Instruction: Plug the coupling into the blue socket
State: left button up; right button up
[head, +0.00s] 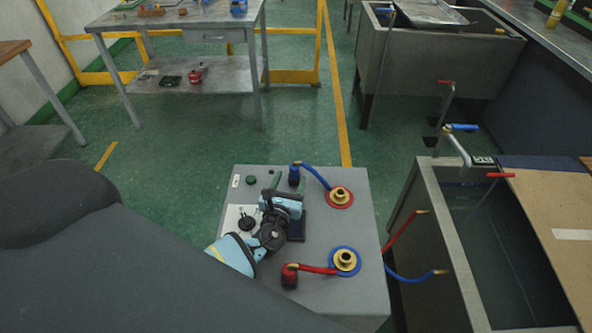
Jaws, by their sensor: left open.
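A grey box (235,195) carries a brass fitting in a blue ring, the blue socket (345,261), near its front right. A second brass fitting sits in a red ring (341,197) behind it. A dark blue coupling (294,177) stands at the back of the box, with a blue hose running from its top towards the red ring. A red coupling (290,279) stands at the front, with a red hose running towards the blue ring. My left gripper (289,215) is over the box between the two couplings, open. Its fingertips are partly hidden. My right gripper is not in view.
A black knob (246,222) and a green button (251,180) are on the box top. Red (405,230) and blue (408,277) hoses run between the box and a water tank (455,250) at right. A metal table (180,20) stands behind, across open green floor.

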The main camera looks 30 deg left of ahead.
aim_at(296, 165)
pick_arm(q)
jog(key=shift+f+x, duration=0.2)
jog(key=shift+x, duration=0.65)
jog(key=shift+w+r, duration=0.1)
jog(key=shift+w, duration=0.05)
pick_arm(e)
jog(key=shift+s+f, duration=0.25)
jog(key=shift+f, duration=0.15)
pick_arm(q)
jog(key=b+x, duration=0.1)
jog(key=x, duration=0.3)
jog(key=shift+f+b, duration=0.2)
jog(key=shift+b, duration=0.2)
jog(key=shift+w+a+r, duration=0.15)
jog(key=shift+w, duration=0.3)
jog(key=shift+r, duration=0.1)
jog(key=shift+c, duration=0.4)
jog(key=c, duration=0.9)
jog(key=shift+c, duration=0.6)
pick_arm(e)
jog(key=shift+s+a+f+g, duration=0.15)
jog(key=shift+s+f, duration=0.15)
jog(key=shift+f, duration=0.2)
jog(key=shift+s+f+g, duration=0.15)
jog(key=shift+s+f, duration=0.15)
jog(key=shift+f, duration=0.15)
